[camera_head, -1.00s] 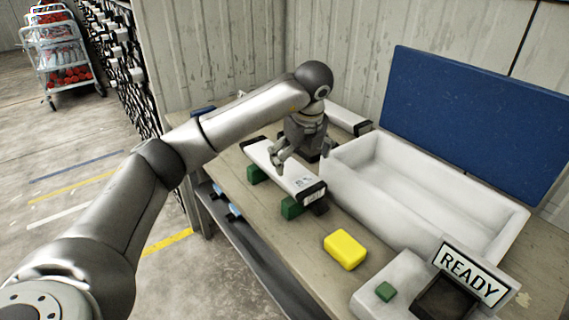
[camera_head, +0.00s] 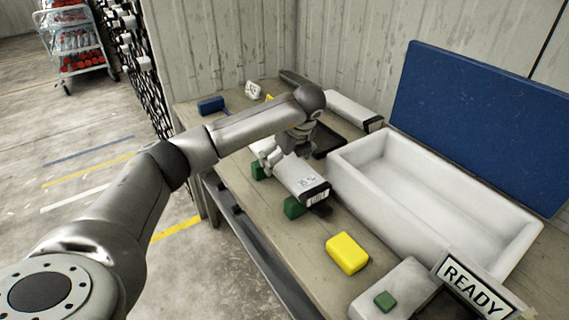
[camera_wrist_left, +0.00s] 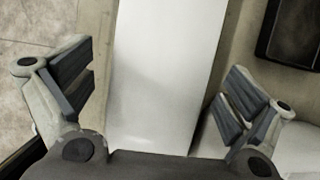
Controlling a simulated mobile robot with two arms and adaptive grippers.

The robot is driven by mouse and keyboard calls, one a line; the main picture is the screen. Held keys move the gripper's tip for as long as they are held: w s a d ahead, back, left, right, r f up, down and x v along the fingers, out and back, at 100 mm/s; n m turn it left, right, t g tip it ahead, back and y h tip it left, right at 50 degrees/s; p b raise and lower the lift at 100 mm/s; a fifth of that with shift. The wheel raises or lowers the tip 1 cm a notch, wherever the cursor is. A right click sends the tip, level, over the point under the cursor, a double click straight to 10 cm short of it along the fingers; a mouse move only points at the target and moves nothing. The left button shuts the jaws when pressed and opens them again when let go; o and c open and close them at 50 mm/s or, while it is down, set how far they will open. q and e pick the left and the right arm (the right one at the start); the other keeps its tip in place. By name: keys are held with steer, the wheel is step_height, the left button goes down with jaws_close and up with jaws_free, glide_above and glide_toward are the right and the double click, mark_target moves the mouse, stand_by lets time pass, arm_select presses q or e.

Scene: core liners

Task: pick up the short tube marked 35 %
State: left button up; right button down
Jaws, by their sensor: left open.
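A short white tube (camera_head: 299,178) with dark ends rests on green blocks (camera_head: 294,207) on the bench. Its printed label is near the front end, but too small to read surely. My left gripper (camera_head: 276,153) is over the rear part of this tube, open. In the left wrist view, the open fingers of my gripper (camera_wrist_left: 160,75) stand on either side of the white tube (camera_wrist_left: 168,70), with gaps showing. The tube's far end is partly hidden by my gripper in the head view. My right gripper is not in view.
A second white tube (camera_head: 352,109) lies behind, near the long white trough (camera_head: 500,270). A yellow block (camera_head: 347,254) and a READY sign (camera_head: 472,287) are at the front. A blue item (camera_head: 210,105) lies at the bench's far left. A blue board (camera_head: 480,120) stands behind.

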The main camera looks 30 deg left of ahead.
arm_select(q)
steer(key=shift+w+a+f, duration=0.1)
steer(key=shift+a+f, duration=0.1)
steer(key=shift+f, duration=0.35)
steer(key=shift+w, duration=0.1)
steer(key=c, duration=1.7)
steer(key=shift+r, duration=0.15)
steer(key=shift+c, duration=0.3)
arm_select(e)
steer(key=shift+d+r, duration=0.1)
